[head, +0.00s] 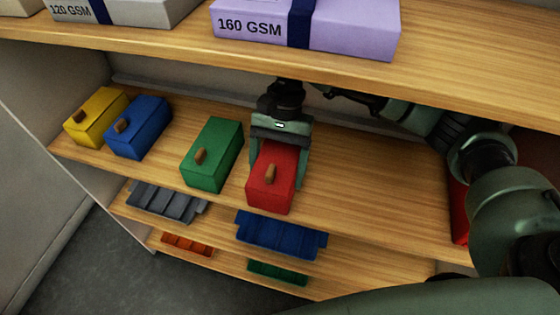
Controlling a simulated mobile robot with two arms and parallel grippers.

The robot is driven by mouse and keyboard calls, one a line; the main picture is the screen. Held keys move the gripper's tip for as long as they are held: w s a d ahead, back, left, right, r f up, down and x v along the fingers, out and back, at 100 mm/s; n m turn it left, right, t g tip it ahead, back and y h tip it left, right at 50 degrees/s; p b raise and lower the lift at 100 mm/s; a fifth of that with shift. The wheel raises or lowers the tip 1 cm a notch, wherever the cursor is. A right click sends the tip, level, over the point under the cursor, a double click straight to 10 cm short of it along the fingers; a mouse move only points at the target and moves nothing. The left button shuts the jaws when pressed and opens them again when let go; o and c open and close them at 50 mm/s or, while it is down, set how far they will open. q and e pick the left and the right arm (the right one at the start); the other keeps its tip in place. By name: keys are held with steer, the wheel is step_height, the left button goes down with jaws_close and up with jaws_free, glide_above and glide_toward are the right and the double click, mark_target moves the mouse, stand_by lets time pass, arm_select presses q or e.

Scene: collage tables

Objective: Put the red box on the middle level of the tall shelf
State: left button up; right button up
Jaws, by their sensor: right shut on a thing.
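The red box (271,184) has a brown knob on its front and is at the middle level (345,200) of the tall shelf, right of the green box. My right gripper (279,160) reaches in from behind and above, with one finger on each side of the red box, and is shut on it. The box is at the front part of the board; I cannot tell whether its underside touches the wood. My left gripper is not in view.
A green box (212,154), a blue box (138,127) and a yellow box (96,116) stand to the left. The upper board (470,70) carries paper packs, including a lilac one (345,28). Lower boards hold coloured trays. Bare board lies right of the red box.

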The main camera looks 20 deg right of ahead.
steer(key=shift+w+d, duration=0.75)
steer(key=shift+w, duration=0.35)
step_height(320, 180, down, 3)
steer(key=shift+r+p, duration=0.1)
steer(key=shift+p, duration=0.95)
steer(key=shift+f, duration=0.3)
steer(key=shift+f, duration=0.15)
steer(key=o, duration=1)
steer(key=shift+b, duration=0.3)
steer(key=o, duration=0.5)
steer(key=shift+c, duration=0.2)
